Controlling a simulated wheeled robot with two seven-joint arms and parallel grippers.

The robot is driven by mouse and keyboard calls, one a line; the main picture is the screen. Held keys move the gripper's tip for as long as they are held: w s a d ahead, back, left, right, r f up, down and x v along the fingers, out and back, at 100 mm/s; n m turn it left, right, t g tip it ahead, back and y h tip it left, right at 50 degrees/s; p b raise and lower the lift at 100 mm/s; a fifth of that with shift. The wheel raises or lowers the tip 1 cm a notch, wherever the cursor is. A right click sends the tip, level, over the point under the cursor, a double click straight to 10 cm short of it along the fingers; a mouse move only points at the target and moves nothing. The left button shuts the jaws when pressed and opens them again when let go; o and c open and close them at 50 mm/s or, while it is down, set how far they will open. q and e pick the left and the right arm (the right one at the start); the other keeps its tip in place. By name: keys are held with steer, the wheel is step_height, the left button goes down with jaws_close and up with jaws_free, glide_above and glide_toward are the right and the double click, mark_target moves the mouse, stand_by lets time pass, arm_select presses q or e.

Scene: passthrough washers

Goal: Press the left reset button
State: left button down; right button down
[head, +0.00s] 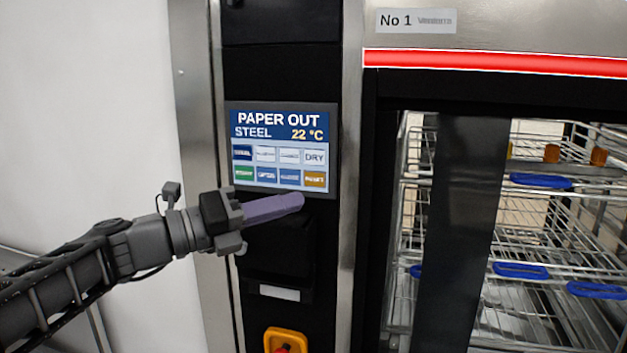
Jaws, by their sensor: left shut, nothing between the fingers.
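A touch screen (283,150) on the black panel of the washer reads "PAPER OUT", "STEEL" and "22 °C". It has two rows of buttons. The orange button (314,178) at the lower right of the screen seems to read "RESET", in small blurred print. My left gripper (300,200) comes in from the left, its purple-grey fingers shut and empty. In the picture its tips lie just below the orange button. I cannot tell whether they touch the panel. My right gripper is not in view.
A red-and-yellow emergency button (285,341) sits low on the panel. A printer slot (279,292) is above it. To the right, a glass door shows wire racks (520,245) with blue handles. A sign (416,20) reads "No 1". A white wall (90,110) is at left.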

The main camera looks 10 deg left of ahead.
mark_target(315, 179)
arm_select(q)
steer(key=shift+w, duration=0.1)
steer(key=w, duration=0.2)
steer(key=w+p, duration=0.1)
steer(key=w, duration=0.4)
steer(key=shift+d+r+p, duration=0.15)
steer(key=shift+d+p, duration=0.1)
steer(key=shift+p, duration=0.05)
steer(key=shift+w+f+p, duration=0.2)
steer(key=shift+w+p, duration=0.2)
steer(key=shift+w, duration=0.45)
stand_by(1.2)
steer(key=shift+w+r+p, duration=0.1)
steer(key=shift+w+p, duration=0.05)
steer(key=shift+p, duration=0.2)
steer(key=shift+w, duration=0.25)
